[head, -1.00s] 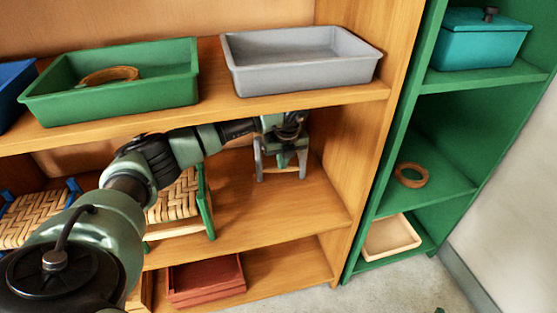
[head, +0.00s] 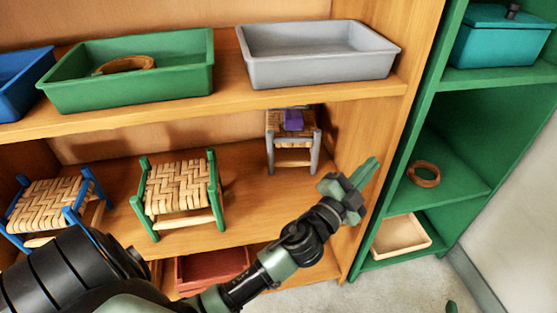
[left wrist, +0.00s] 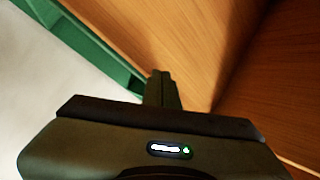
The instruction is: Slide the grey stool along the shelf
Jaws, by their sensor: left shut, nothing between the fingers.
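The grey stool (head: 315,150) has a woven seat and stands upright on the middle shelf (head: 250,215), towards its right end and near the back. A small purple block (head: 292,120) rests on its seat. My left gripper (head: 364,172) is shut and empty. In the head view it appears in front of the bookcase's right side, to the right of the stool and apart from it. In the left wrist view its closed fingers (left wrist: 161,88) show against wood, and the stool is out of sight.
A green stool (head: 212,190) and a blue stool (head: 70,215) stand left of the grey one on the same shelf. The shelf above holds a green tray (head: 135,88) and a grey tray (head: 320,70). A green bookcase (head: 480,77) stands at the right.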

